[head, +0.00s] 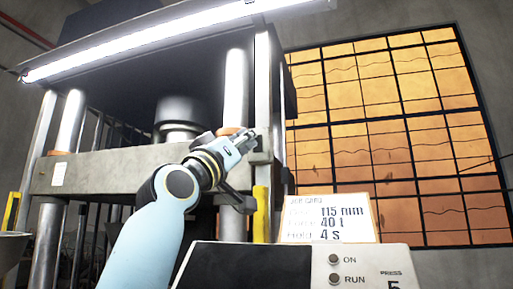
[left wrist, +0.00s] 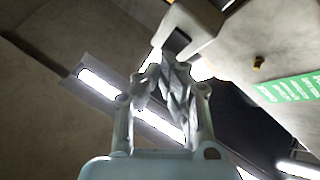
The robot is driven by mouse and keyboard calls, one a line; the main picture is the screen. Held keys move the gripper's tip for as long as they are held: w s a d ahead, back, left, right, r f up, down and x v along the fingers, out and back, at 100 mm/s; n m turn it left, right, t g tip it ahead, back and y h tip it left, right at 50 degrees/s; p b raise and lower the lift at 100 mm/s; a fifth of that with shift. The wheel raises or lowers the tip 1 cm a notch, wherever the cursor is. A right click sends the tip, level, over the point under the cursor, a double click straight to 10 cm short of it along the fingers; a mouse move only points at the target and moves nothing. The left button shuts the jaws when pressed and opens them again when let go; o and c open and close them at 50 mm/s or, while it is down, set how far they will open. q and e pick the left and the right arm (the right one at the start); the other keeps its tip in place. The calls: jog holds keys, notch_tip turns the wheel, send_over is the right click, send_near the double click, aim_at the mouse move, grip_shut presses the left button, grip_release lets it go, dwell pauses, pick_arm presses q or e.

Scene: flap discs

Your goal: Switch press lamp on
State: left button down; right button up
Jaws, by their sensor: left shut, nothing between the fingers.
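The press lamp (head: 150,38) is a long tube along the top front of the press, and it glows bright white. A lit tube also shows in the left wrist view (left wrist: 160,125), partly behind my fingers. My left gripper (head: 250,136) is raised in front of the press's right-hand column, well below the lamp. It is shut and empty. In the left wrist view its fingertips (left wrist: 172,62) are close to a pale block with a dark recess (left wrist: 190,28); I cannot tell whether they touch it or whether it is a switch. My right gripper is out of view.
The press frame (head: 110,170) with its steel columns stands behind my arm. A control box (head: 300,265) with ON and RUN lights is at the bottom, with a job card (head: 328,220) behind it. A yellow post (head: 261,215) stands close below my gripper.

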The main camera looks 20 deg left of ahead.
pick_arm(q)
jog(key=s, duration=0.1)
jog(key=s+p, duration=0.1)
jog(key=s, duration=0.3)
jog(key=shift+a+r+p, duration=0.1)
jog(key=shift+r+p, duration=0.2)
jog(key=shift+p, duration=0.1)
dwell(0.5)
